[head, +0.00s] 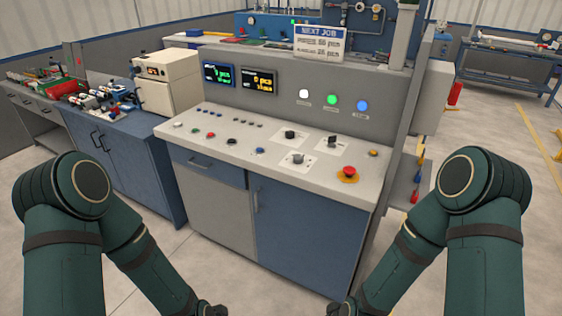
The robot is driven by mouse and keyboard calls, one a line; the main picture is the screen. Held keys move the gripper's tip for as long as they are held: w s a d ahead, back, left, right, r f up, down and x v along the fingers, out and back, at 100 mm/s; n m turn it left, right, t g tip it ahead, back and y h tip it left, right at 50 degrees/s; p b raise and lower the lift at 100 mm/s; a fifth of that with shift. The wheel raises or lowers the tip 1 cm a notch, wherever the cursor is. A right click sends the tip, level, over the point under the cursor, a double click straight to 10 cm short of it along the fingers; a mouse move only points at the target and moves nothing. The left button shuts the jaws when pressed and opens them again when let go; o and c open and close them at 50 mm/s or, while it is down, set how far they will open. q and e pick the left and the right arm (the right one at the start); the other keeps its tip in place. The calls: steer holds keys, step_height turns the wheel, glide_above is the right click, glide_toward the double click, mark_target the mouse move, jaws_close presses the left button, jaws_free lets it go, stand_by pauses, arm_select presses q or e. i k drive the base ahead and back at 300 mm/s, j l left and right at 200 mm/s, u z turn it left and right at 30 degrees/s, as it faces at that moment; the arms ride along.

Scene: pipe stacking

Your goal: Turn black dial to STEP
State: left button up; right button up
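The grey console has several black dials on its sloping top. The plate lettering is too small to read, so I cannot tell which has a STEP mark or where each points. My forearms come in from the left and right and run down to the bottom edge, apart from the console top.
A red mushroom button (347,171) on a yellow base is at the console's right front. Small buttons (211,135) fill the left side. Two screens (259,81) and white, green (332,99) and blue lights are on the back panel. Floor shows in front.

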mark_target(290, 135)
steer(key=z, duration=0.35)
steer(key=j+z, duration=0.15)
steer(key=z, duration=0.2)
steer(key=i+j+z, duration=0.1)
steer(key=z, duration=0.25)
steer(key=j+z, duration=0.7)
steer(key=j, duration=0.2)
steer(key=j+z, duration=0.15)
steer(key=j, duration=0.35)
steer(key=k+j+z, duration=0.1)
steer(key=j, duration=0.35)
